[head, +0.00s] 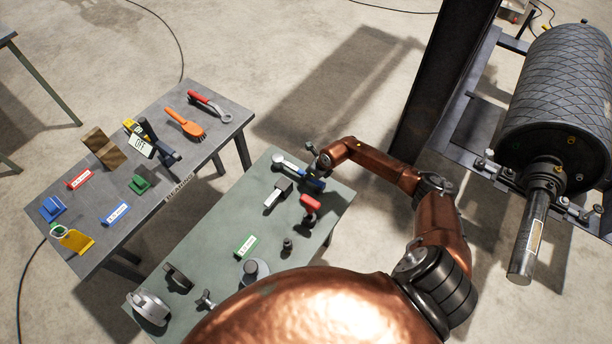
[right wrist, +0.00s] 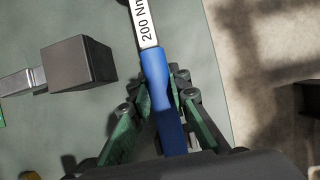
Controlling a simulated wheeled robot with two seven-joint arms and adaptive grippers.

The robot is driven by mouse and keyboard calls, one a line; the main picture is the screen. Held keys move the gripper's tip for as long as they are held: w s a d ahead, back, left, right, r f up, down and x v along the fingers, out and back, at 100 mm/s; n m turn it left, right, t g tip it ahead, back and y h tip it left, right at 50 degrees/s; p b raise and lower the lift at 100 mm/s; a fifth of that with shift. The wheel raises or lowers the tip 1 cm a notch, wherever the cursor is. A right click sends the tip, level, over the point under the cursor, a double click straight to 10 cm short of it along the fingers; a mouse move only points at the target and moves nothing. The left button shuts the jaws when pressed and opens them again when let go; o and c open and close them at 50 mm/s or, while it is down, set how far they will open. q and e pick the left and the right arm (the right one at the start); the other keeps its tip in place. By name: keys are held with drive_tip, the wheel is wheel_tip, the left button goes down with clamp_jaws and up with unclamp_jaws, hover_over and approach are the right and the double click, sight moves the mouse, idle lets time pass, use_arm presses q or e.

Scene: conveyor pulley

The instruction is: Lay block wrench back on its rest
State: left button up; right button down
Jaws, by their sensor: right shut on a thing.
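The wrench's silver head (head: 279,160) points left in the head view. I cannot tell whether the wrench touches the table. No separate rest for it can be made out. My left gripper is not in view.
The green-grey table (head: 215,262) holds several metal parts. A grey table (head: 120,205) at left holds brushes and tags. The conveyor drum (head: 560,95) stands at right.

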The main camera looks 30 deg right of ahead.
drive_tip(key=shift+w+f, duration=0.1)
drive_tip(key=shift+f, duration=0.05)
drive_tip(key=c, duration=1.8)
unclamp_jaws()
drive_tip(key=shift+o, duration=0.3)
drive_tip(key=shift+f, duration=0.1)
drive_tip(key=p+v, duration=0.3)
drive_tip(key=shift+r, duration=0.4)
drive_tip(key=p+v, duration=0.4)
drive_tip(key=shift+s+d+r, duration=0.1)
drive_tip(key=shift+s+r, duration=0.05)
drive_tip(key=shift+s, duration=0.2)
